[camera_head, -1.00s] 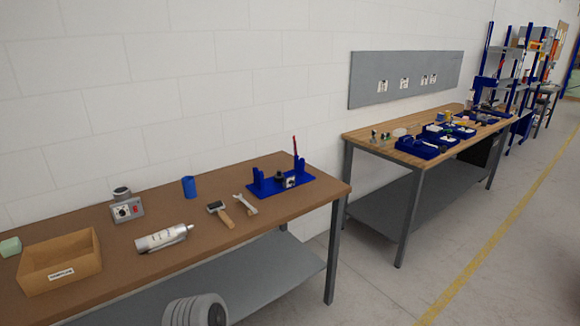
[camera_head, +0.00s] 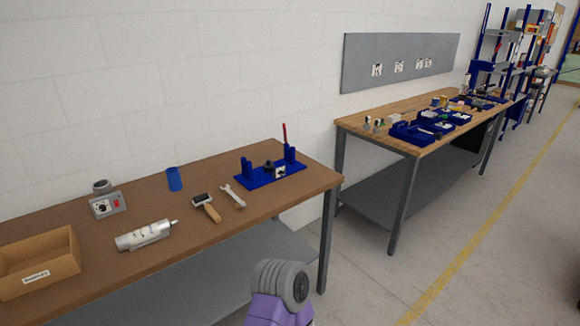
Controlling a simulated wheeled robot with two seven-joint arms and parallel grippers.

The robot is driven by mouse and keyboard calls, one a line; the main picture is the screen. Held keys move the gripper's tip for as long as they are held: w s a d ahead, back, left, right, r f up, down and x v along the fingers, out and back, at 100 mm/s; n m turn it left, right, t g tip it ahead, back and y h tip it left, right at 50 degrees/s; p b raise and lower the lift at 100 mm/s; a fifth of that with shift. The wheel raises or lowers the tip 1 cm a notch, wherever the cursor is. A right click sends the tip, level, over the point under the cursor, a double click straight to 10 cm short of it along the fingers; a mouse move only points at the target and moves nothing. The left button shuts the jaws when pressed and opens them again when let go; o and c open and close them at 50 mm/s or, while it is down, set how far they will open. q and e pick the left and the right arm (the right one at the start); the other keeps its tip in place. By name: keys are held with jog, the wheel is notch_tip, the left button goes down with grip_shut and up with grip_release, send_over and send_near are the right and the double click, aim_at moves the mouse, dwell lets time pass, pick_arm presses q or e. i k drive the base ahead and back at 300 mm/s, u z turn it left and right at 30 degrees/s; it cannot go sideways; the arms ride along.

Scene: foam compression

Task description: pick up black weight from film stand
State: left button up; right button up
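A blue stand (camera_head: 258,182) with two uprights sits near the far right corner of the brown table. It looks like the film stand. A small dark round piece (camera_head: 268,165) in the middle of it looks like the black weight, but it is too small to be sure. A small light part with a dark centre (camera_head: 280,172) sits beside it, and a red upright piece (camera_head: 285,134) rises at the back. Neither gripper shows. Only a grey ridged and purple part of my own arm shows at the bottom.
The brown table (camera_head: 140,195) also holds a cardboard box (camera_head: 52,275), a grey control box (camera_head: 108,204), a blue cup (camera_head: 174,179), a silver cylinder (camera_head: 142,236), a hammer (camera_head: 207,207) and a wrench (camera_head: 233,196). A second table (camera_head: 375,118) with blue trays stands to the right, past a gap.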

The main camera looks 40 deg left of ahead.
aim_at(268, 168)
jog(key=i, duration=2.85)
jog(key=u, duration=2.2)
